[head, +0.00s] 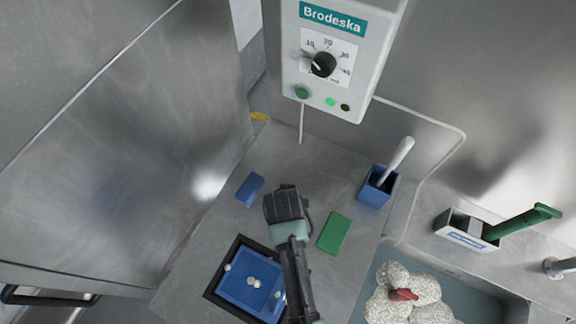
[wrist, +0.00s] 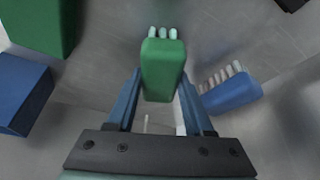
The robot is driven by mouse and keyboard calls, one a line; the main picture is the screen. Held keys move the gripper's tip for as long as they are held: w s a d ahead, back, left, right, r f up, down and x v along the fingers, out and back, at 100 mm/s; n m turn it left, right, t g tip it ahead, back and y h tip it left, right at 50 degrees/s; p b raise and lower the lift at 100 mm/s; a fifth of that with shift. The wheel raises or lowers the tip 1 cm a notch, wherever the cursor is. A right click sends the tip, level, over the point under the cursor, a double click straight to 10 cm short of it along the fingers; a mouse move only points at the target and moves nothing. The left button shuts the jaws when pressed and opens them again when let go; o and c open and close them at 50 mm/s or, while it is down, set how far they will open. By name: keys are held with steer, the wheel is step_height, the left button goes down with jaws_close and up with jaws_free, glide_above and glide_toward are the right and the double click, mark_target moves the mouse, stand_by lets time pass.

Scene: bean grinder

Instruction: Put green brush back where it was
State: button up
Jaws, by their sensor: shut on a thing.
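My gripper (head: 287,193) is over the steel counter, seen from above in the head view. It is shut on the green brush (wrist: 163,70), which sits between the two fingers in the wrist view, its pale bristle tufts pointing away from the gripper. In the head view my gripper hides the brush. I cannot tell whether the brush touches the counter. A blue brush (head: 249,189) lies on the counter left of my gripper; it also shows in the wrist view (wrist: 231,93) with its bristles.
A green block (head: 334,232) lies right of my gripper. A blue holder (head: 371,192) with a white-handled tool stands at upper right. A black-rimmed tray (head: 211,291) with a blue mat is in front. The grinder (head: 339,100) hangs behind. A sink (head: 478,299) with pale lumps lies at right.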

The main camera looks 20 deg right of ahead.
steer(key=shift+f, duration=0.15)
steer(key=o, duration=1.2)
steer(key=v, duration=1.2)
